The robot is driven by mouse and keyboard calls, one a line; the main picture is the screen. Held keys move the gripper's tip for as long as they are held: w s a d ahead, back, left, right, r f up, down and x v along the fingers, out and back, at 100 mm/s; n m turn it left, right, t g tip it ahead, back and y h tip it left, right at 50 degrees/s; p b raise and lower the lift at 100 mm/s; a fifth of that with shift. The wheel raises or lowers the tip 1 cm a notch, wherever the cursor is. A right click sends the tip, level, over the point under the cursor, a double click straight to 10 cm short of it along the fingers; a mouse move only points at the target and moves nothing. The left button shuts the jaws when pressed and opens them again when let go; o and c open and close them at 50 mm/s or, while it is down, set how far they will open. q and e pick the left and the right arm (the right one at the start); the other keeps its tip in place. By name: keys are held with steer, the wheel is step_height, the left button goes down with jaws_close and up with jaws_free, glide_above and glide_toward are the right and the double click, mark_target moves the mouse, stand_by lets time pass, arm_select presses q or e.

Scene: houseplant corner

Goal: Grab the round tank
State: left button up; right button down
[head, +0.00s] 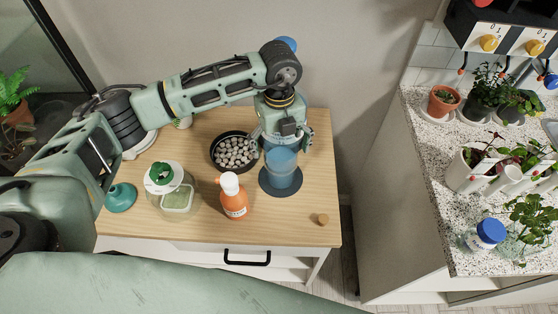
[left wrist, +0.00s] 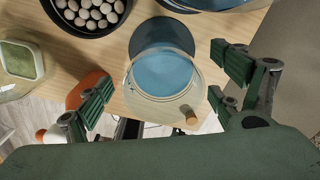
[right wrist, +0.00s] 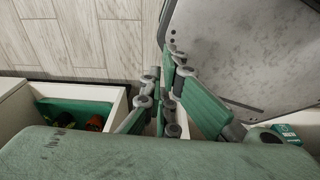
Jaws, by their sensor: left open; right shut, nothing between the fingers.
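The round tank (head: 281,176) is a clear cylinder holding blue water. It stands upright on a dark blue round mat (head: 281,191) at the right part of the wooden table. In the left wrist view the tank (left wrist: 160,80) shows from above, between the fingers. My left gripper (head: 284,146) is open above and around the tank's far side in the head view; its fingers (left wrist: 163,92) spread on either side with visible gaps. Whether a finger touches the tank I cannot tell. My right gripper (right wrist: 167,95) is shut and empty, away from the tank.
Left of the tank stand an orange spray bottle (head: 234,199), a dark bowl of pebbles (head: 214,152) and a lidded jar (head: 160,178). A cork (head: 321,219) lies near the front edge. In the right wrist view an open drawer (right wrist: 117,97) is near my right gripper.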

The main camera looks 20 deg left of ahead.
mark_target(280, 159)
arm_select(q)
steer(key=f, duration=0.1)
steer(key=f+p, duration=0.1)
steer(key=f, duration=0.1)
steer(key=f+p, duration=0.1)
steer(key=shift+s+d+f, duration=0.25)
steer(key=shift+s+d, duration=0.05)
steer(key=shift+s, duration=0.1)
steer(key=shift+f, duration=0.5)
steer(key=shift+c, duration=0.9)
steer(key=c, duration=1.7)
steer(key=shift+c, duration=1)
arm_select(e)
steer(key=shift+s+d+r, duration=0.15)
steer(key=shift+s+r, duration=0.2)
steer(key=shift+r, duration=0.15)
steer(key=shift+s+d+r, duration=0.1)
steer(key=shift+s+r, duration=0.2)
steer(key=shift+r, duration=0.2)
arm_select(q)
steer(key=shift+w+r, duration=0.1)
steer(key=shift+r, duration=0.1)
